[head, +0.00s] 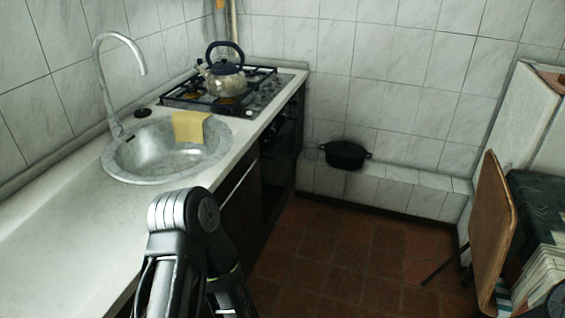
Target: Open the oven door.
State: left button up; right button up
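The oven (281,150) has a dark front and is built into the counter run below the gas hob (240,94). I see its front at a steep angle, and its door looks shut. Its handle is too dark and small to make out clearly. A link of my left arm rises at the bottom centre, in front of the counter and well short of the oven. My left gripper is out of view. My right gripper is out of view too.
A kettle (224,80) stands on the hob. A yellow cloth (190,126) hangs over the rim of the sink (150,176). A black pot (345,155) sits on the tiled ledge. A folding chair (493,228) stands at right. The brown floor (350,252) before the oven is clear.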

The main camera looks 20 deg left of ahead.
aim_at(280, 170)
jog(key=i, duration=2.45)
